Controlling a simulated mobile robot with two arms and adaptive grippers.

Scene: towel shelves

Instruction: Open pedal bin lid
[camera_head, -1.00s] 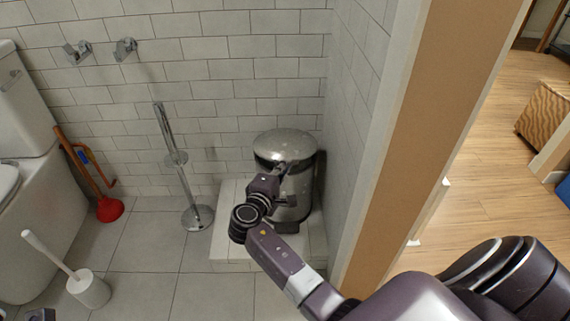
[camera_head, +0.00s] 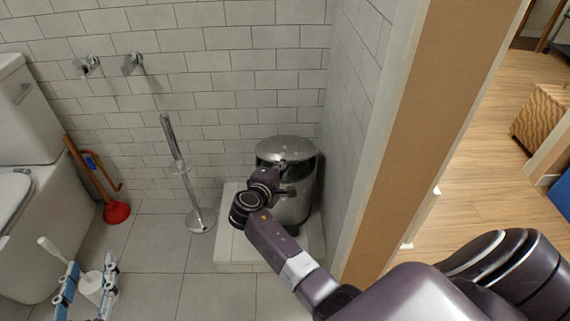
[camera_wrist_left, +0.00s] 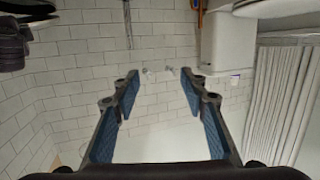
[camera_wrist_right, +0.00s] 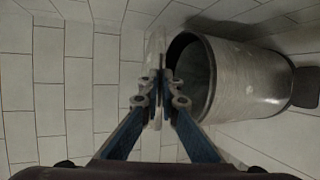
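The pedal bin (camera_head: 292,205) is a shiny metal cylinder standing in the tiled corner. Its lid (camera_head: 285,149) is raised a little, with a dark gap under it. In the right wrist view the bin (camera_wrist_right: 245,80) shows its dark open mouth, and the lid (camera_wrist_right: 156,50) is seen nearly edge-on beside it. My right gripper (camera_wrist_right: 159,82) is nearly closed, with the lid's edge between its fingers; in the head view its fingertips are partly hidden at the bin's front. My left gripper (camera_head: 88,270) is open and empty at the lower left; it also shows in the left wrist view (camera_wrist_left: 158,75).
The bin stands on a low tiled step (camera_head: 232,240) close to the right wall. A chrome stand (camera_head: 187,185) is left of it. A red plunger (camera_head: 117,212), a toilet (camera_head: 30,220) and a white toilet brush (camera_head: 60,255) are further left. A wooden door frame (camera_head: 400,150) is right.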

